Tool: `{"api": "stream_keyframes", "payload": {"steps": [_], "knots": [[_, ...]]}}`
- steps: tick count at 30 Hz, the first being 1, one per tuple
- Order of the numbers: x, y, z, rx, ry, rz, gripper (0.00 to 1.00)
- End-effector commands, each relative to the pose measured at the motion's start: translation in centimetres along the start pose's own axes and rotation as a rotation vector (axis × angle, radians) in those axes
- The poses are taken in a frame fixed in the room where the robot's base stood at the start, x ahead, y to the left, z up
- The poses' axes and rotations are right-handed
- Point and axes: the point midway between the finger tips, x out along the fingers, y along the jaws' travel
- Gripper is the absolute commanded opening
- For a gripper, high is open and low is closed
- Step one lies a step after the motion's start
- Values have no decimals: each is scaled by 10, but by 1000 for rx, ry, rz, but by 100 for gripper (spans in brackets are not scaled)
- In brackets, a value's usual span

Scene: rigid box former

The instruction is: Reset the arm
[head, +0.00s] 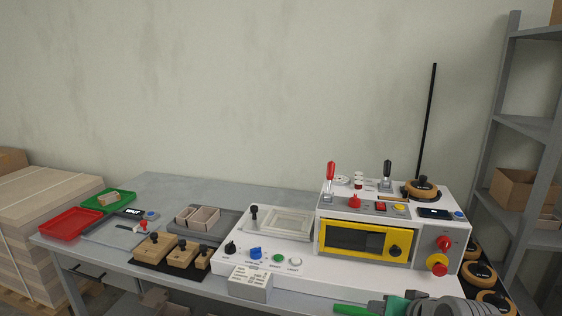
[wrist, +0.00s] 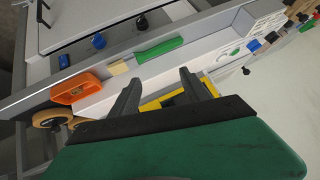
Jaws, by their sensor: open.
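My gripper shows at the bottom right of the head view (head: 378,306), in front of the white box former (head: 300,264). In the wrist view my gripper (wrist: 160,82) has its two dark fingers spread apart, with nothing between them. Part of the machine's yellow frame (wrist: 150,104) shows behind the fingers. In the head view the yellow-framed window (head: 366,241) is unobstructed. The lower part of my arm runs out of the bottom edge of the head view.
A green-handled tool (wrist: 158,49) and an orange tray (wrist: 75,90) lie close beyond the fingers. Wooden-based stamps (head: 180,255), a red tray (head: 69,223) and a green tray (head: 109,201) are left on the grey table (head: 180,190). Grey shelving (head: 525,125) stands right.

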Motion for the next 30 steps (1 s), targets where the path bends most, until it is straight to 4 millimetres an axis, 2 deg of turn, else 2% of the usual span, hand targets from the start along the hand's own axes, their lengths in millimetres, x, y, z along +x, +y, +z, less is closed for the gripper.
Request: {"api": "stream_keyframes", "payload": {"steps": [1, 3, 6, 9, 14, 15, 16, 22, 25, 30], "knots": [[8, -17, 27, -54, -97, 4, 55], [11, -27, 61, -110, -214, 27, 55], [9, -36, 100, -179, -350, 60, 55], [2, -42, 133, -242, -464, 92, 55], [-16, -45, 178, -333, -622, 145, 55], [-32, -50, 158, -328, -607, 150, 55], [-39, -54, 147, -324, -592, 150, 55], [-71, -72, 99, -318, -525, 147, 55], [-79, -77, 86, -316, -503, 146, 55], [-79, -78, 85, -315, -497, 146, 55]]}}
